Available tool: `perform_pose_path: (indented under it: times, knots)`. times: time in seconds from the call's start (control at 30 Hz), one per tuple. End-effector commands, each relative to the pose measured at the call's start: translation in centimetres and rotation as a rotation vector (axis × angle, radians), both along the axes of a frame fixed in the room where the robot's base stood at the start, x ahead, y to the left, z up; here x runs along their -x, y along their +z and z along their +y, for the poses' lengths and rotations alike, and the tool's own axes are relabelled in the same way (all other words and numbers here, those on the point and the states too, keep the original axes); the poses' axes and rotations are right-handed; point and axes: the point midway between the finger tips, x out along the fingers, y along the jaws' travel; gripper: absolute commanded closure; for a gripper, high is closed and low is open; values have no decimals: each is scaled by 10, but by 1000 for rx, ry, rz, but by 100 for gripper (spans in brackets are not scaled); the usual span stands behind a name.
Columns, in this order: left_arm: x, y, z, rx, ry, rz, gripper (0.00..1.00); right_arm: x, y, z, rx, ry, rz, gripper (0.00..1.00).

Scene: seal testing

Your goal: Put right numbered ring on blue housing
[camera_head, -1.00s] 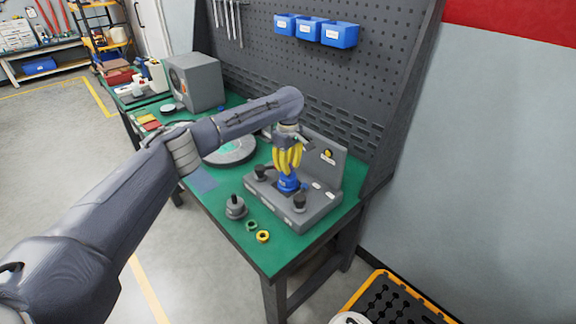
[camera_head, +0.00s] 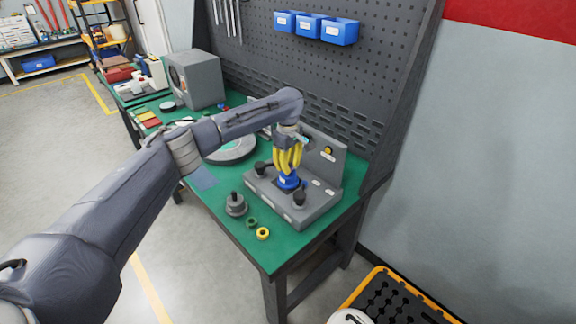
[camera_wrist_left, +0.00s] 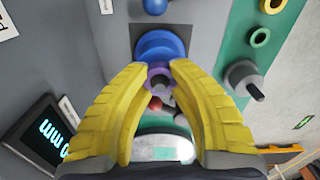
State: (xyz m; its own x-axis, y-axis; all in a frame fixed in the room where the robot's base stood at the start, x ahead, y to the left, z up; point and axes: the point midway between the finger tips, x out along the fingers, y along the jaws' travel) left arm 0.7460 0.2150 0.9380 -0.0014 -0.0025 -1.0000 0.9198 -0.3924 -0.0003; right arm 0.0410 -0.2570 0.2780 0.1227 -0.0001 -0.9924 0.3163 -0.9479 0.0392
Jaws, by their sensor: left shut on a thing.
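My left gripper (camera_head: 287,168) has yellow fingers and points down over the blue housing (camera_head: 288,181) on the grey test fixture. In the left wrist view the fingertips (camera_wrist_left: 158,70) are shut on a small purple-grey ring (camera_wrist_left: 158,79). The blue housing (camera_wrist_left: 160,45) is right beside the ring in that view; I cannot tell whether they touch. A green ring (camera_head: 252,223) and a yellow ring (camera_head: 263,234) lie on the green table top near its front corner. No number is readable on any ring. My right gripper is not in view.
The grey fixture (camera_head: 313,213) has black knobs and an upright back plate. A grey part with a stem (camera_head: 236,205) stands left of the loose rings. A round grey disc (camera_head: 232,150) and a grey box (camera_head: 196,80) sit farther back. The pegboard (camera_head: 390,60) borders the table.

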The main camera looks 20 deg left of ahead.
Motion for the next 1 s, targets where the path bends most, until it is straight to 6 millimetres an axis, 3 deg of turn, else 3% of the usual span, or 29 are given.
perform_pose_path:
  times: [1.0]
  knots:
    - [0,-12,0,0,-1,0,93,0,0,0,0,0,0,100]
